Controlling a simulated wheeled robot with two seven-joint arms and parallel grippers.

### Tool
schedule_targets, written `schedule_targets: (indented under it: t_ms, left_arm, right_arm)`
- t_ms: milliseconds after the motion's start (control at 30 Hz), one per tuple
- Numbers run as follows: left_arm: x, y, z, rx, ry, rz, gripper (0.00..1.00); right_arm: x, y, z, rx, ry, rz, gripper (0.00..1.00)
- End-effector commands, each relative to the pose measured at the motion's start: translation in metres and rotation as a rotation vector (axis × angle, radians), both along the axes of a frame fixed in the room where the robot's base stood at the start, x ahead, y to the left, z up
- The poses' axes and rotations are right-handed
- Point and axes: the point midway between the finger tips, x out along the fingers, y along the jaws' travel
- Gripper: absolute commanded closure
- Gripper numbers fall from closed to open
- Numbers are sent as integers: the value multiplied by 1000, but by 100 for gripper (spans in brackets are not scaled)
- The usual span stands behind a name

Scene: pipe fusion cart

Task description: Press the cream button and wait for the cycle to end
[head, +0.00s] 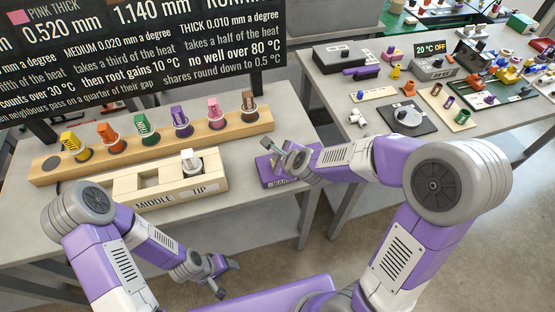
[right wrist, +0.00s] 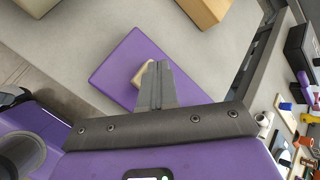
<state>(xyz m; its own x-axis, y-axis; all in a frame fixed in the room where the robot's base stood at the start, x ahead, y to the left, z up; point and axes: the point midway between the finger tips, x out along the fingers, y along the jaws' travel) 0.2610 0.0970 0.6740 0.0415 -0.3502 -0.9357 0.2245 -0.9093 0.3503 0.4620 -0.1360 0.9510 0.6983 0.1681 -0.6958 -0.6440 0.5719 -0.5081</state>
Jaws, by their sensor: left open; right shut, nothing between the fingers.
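The purple box (head: 266,175) with a partly hidden label sits at the right end of the near table. It also shows in the right wrist view (right wrist: 115,65). The cream button (right wrist: 139,76) on its top is partly covered by my right fingers in that view. My right gripper (head: 284,150) is shut and empty, and its fingertips (right wrist: 158,66) overlap the button in the right wrist view. I cannot tell whether they touch it. My left gripper (head: 222,284) is open and empty, low in front of the table.
A pale wooden block (head: 142,199) marked MIDDLE and TIP stands left of the box, with a white-topped piece (head: 190,161) at TIP. Behind it, a wooden rack (head: 105,162) holds several coloured pieces. A sign stands behind. A second table (head: 340,87) at the right is crowded.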

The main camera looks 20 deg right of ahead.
Motion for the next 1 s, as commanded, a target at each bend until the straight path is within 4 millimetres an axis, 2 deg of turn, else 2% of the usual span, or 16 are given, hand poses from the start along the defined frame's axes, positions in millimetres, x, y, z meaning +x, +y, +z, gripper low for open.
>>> schedule_targets:
  t_ms: [400, 767, 1000]
  left_arm:
    - [0, 0, 0, 0, 0, 0, 36]
    - [0, 0, 17, 0, 0, 0, 36]
    - [0, 0, 17, 0, 0, 0, 36]
  right_arm:
    - [-1, 0, -1, 0, 3, -1, 100]
    - [0, -1, 18, 0, 2, -1, 100]
    - [0, 0, 18, 0, 2, -1, 100]
